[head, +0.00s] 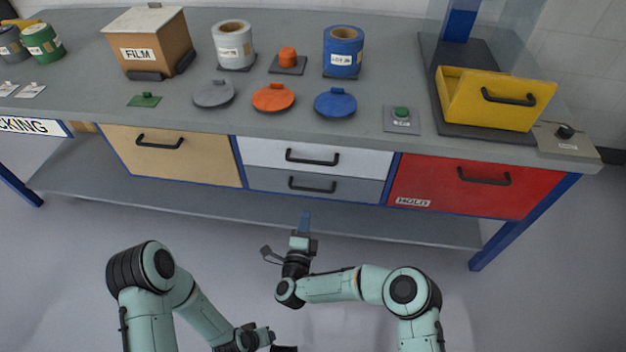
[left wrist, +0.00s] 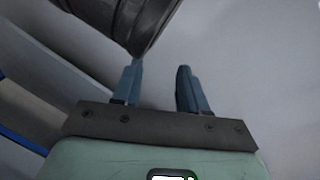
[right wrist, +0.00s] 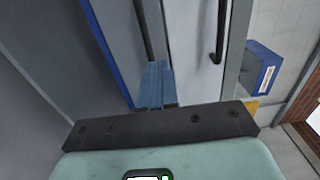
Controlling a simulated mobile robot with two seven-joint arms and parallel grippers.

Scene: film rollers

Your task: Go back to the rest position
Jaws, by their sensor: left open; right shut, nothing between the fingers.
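My right gripper (head: 305,222) shows in the head view in front of the bench, below the grey drawers. Its blue fingers are together and empty, and they also show in the right wrist view (right wrist: 157,88). My left gripper shows in the left wrist view (left wrist: 158,85), with its two blue fingers apart and nothing between them. In the head view the left arm reaches down to the bottom edge, and its fingertips are not clear there. A dark rounded part of my own arm fills the top of the left wrist view.
A lower shelf (head: 95,180) runs beneath. The floor in front is clear.

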